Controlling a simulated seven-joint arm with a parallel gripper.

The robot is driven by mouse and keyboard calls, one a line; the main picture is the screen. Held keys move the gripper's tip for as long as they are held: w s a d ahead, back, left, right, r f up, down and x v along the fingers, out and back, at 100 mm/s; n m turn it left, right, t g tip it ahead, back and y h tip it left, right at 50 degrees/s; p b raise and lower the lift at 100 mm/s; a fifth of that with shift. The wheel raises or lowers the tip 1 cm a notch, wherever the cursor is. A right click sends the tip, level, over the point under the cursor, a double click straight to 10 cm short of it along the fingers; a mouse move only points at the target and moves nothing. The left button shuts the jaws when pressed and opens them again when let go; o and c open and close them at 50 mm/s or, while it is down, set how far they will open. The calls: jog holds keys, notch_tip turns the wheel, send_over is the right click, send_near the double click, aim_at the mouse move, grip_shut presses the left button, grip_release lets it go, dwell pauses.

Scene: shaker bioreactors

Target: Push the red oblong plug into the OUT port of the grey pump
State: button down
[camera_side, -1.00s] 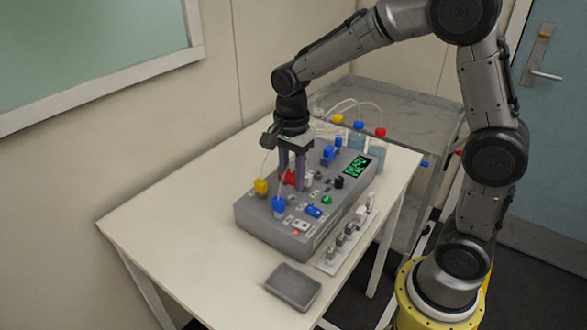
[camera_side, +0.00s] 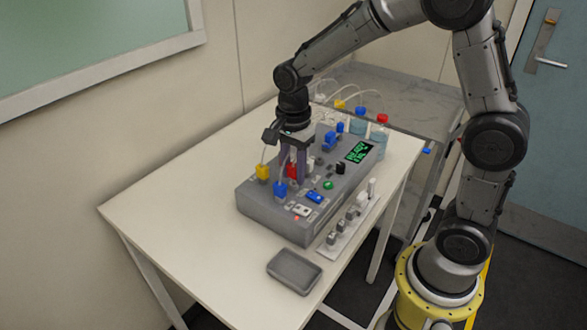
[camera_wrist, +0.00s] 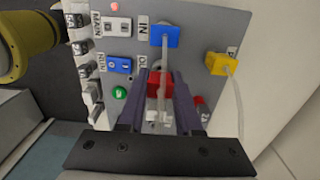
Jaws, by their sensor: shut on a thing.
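My gripper (camera_side: 299,178) is shut on the red oblong plug (camera_wrist: 158,84) at the top face of the grey pump (camera_side: 258,220). In the side view the red plug (camera_side: 291,170) is partly hidden by the fingers. In the wrist view my gripper (camera_wrist: 160,78) has a finger on either side of the plug, beside a partly covered label that looks like OUT. The port itself is hidden beneath the plug, so I cannot tell how deep the plug sits. A clear tube passes across the red plug in the wrist view.
A blue plug (camera_wrist: 166,36) stands at the IN port and a yellow plug (camera_wrist: 222,63) near the pump's edge, both with tubes. Switches and a green button (camera_wrist: 119,93) are nearby. A grey tray (camera_side: 294,271) and a connector strip (camera_side: 329,257) lie in front.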

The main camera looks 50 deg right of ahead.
jog(key=shift+f, duration=0.95)
dwell(1.0)
jog(key=c, duration=0.5)
grip_release()
jog(key=shift+r, duration=0.1)
